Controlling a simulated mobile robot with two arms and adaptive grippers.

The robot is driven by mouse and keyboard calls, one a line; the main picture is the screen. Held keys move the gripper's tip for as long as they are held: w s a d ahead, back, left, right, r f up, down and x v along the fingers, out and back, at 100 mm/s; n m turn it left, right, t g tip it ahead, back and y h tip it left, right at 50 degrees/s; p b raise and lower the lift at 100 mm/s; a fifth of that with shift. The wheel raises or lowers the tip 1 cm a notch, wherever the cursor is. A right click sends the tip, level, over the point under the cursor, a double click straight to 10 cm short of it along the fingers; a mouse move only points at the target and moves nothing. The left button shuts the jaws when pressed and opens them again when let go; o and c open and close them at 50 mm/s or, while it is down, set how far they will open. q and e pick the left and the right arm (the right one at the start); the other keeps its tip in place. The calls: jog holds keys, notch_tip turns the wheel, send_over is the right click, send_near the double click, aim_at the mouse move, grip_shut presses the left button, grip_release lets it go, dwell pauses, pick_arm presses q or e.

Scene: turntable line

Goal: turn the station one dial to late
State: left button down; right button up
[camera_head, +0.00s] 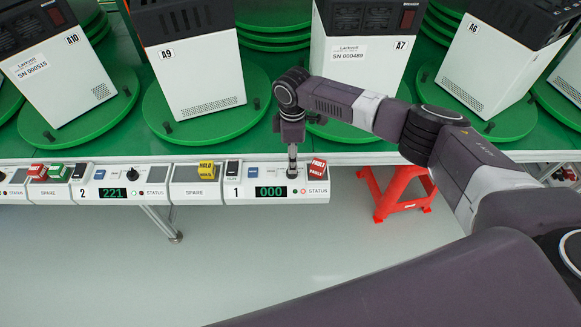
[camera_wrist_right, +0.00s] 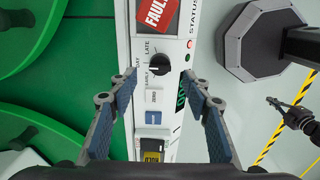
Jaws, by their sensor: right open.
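The station one panel (camera_head: 232,191) is at the front edge of the green line, with a "000" display (camera_head: 271,191) and a red FAULT block (camera_head: 318,167). My right gripper (camera_head: 292,172) points down over this panel and hides its dial in the head view. In the right wrist view, the black dial (camera_wrist_right: 159,64) sits by the labels LATE, DAY and EARLY; I cannot tell surely which one it points to. The open fingers of my right gripper (camera_wrist_right: 160,80) are on either side of the dial, apart from it. A small dark gripper-like shape (camera_wrist_right: 290,115), possibly my left gripper, shows at the right.
Green turntables (camera_head: 208,119) with white breaker units (camera_head: 199,70) stand behind. A red stool (camera_head: 399,192) is at the right, under the line. The floor in front is clear.

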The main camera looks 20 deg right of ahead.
jog(key=shift+f, duration=3.1)
jog(key=c, duration=1.2)
